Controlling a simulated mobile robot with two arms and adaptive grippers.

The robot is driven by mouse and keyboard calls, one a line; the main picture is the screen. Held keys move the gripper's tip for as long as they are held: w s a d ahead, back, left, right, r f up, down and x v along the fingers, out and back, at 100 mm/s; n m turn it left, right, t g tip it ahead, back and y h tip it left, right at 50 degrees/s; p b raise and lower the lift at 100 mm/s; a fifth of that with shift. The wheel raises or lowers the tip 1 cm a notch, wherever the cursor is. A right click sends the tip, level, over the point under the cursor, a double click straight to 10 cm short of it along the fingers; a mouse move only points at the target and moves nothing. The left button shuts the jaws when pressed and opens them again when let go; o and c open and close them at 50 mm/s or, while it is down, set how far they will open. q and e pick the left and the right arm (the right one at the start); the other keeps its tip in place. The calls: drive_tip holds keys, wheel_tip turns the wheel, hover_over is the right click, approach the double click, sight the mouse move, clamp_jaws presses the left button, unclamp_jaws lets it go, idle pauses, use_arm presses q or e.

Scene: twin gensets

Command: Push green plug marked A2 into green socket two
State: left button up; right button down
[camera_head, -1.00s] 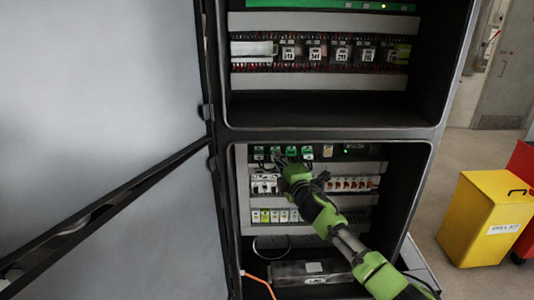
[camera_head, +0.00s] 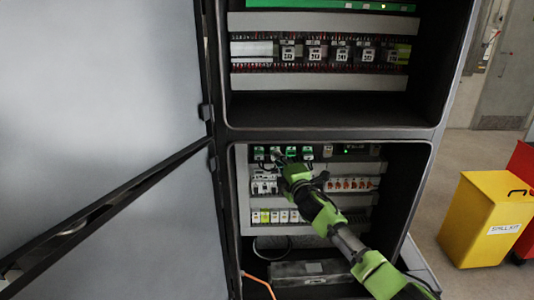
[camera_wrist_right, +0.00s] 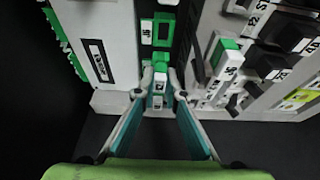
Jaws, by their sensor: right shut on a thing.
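My right gripper (camera_head: 279,160) reaches into the lower cabinet bay, its tip just below the row of green sockets. In the right wrist view the fingers (camera_wrist_right: 160,88) are shut on a small green and white plug (camera_wrist_right: 158,86); its marking is too small to read. A green-framed socket (camera_wrist_right: 163,30) lies just beyond the plug in that view. In the head view the row shows several green sockets, among them the leftmost (camera_head: 259,152) and the rightmost (camera_head: 308,152). Whether the plug touches a socket, I cannot tell. My left gripper is not in view.
White breakers (camera_head: 264,184) and a row of orange-marked switches (camera_head: 350,184) sit below the sockets. A lower row of small modules (camera_head: 275,216) is under them. The open cabinet door (camera_head: 110,220) fills the left side. A yellow bin (camera_head: 485,220) stands at right.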

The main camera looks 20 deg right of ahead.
drive_tip(key=shift+w, duration=0.1)
idle(0.4)
drive_tip(key=c, duration=2)
unclamp_jaws()
